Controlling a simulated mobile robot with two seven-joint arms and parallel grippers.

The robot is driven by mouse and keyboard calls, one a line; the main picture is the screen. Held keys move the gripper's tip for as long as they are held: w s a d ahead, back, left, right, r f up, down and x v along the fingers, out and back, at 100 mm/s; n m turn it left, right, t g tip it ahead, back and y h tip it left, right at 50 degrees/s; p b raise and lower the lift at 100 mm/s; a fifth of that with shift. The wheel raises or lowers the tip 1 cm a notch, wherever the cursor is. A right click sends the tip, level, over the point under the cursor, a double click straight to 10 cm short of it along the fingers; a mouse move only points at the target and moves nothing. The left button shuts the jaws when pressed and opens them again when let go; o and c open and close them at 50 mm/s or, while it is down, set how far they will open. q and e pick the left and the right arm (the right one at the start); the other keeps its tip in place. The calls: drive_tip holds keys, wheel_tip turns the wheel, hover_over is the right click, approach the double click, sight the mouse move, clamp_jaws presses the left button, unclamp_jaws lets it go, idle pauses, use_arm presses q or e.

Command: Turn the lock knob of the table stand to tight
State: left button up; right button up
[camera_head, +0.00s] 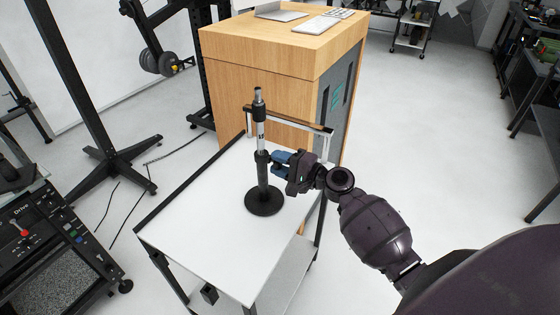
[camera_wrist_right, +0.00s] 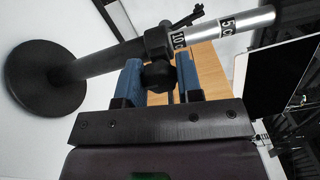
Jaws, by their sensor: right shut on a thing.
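The table stand (camera_head: 262,172) stands upright on the white cart top, with a round black base, a black lower post and a silver upper tube. In the right wrist view its base (camera_wrist_right: 42,78) is at the left and the silver tube, marked 10 and 5 cm, runs to the upper right. The black lock knob (camera_wrist_right: 158,74) sticks out of the stand's collar. My right gripper (camera_wrist_right: 159,82) is shut on the knob, with one blue finger on each side. In the head view my right gripper (camera_head: 275,158) reaches the post from the right and hides the knob. My left gripper is not in view.
The white cart top (camera_head: 205,225) is bare around the stand. A cart handle (camera_head: 292,122) runs behind it, with a wooden cabinet (camera_head: 270,50) beyond. A black control panel (camera_head: 50,235) stands at the lower left. Open floor lies at the right.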

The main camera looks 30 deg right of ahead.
drive_tip(key=shift+m, duration=0.4)
drive_tip(key=o, duration=0.9)
drive_tip(key=shift+b+v, duration=0.65)
drive_tip(key=shift+v, duration=4.75)
